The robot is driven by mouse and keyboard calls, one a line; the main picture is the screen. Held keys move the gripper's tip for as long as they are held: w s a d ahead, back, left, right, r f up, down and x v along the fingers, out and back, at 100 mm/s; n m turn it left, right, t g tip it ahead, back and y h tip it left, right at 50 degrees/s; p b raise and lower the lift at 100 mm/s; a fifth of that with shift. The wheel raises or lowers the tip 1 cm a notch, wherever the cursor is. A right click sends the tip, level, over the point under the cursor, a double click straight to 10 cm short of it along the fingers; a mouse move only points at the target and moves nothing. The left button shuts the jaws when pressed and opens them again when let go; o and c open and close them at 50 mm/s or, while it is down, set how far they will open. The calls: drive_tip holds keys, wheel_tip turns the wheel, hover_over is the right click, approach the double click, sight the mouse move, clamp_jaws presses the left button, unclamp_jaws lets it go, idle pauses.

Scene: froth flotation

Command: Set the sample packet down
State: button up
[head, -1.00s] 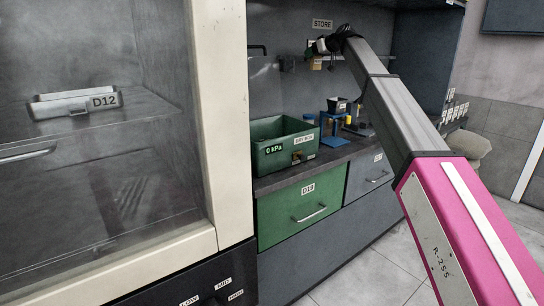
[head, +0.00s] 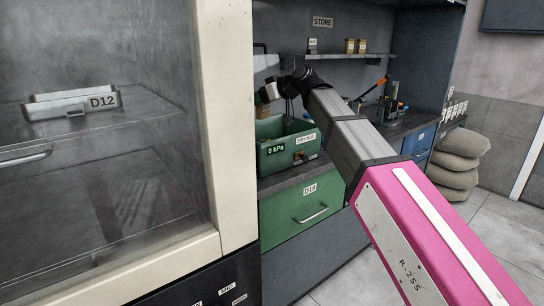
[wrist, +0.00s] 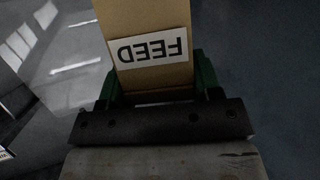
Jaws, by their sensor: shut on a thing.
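The sample packet is a brown box-like packet (wrist: 160,75) with a white label reading FEED, upside down in the wrist view. My gripper (wrist: 155,88) is shut on it, with a green finger on either side. In the head view my gripper (head: 267,94) is near the back wall, over the left part of the open green box (head: 290,150) marked 0 kPa.
The green box stands on a dark counter above green drawer D19 (head: 300,218). A glass-fronted cabinet (head: 225,120) stands close on the left. A STORE shelf (head: 350,56) holds small brown packets. Stacked sacks (head: 455,165) lie on the right.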

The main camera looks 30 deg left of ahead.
drive_tip(key=shift+s+d+f, duration=0.1)
drive_tip(key=shift+s+f, duration=0.3)
drive_tip(key=shift+s, duration=0.25)
drive_tip(key=shift+s+d+f, duration=0.1)
drive_tip(key=shift+s+f, duration=0.25)
drive_tip(key=shift+s, duration=0.25)
drive_tip(key=w+d+f, duration=0.1)
drive_tip(key=w+f, duration=0.9)
drive_tip(key=w, duration=0.1)
drive_tip(key=shift+d+f, duration=0.15)
drive_tip(key=shift+f, duration=0.15)
drive_tip(key=shift+s+d+f, duration=0.1)
drive_tip(key=shift+f, duration=0.6)
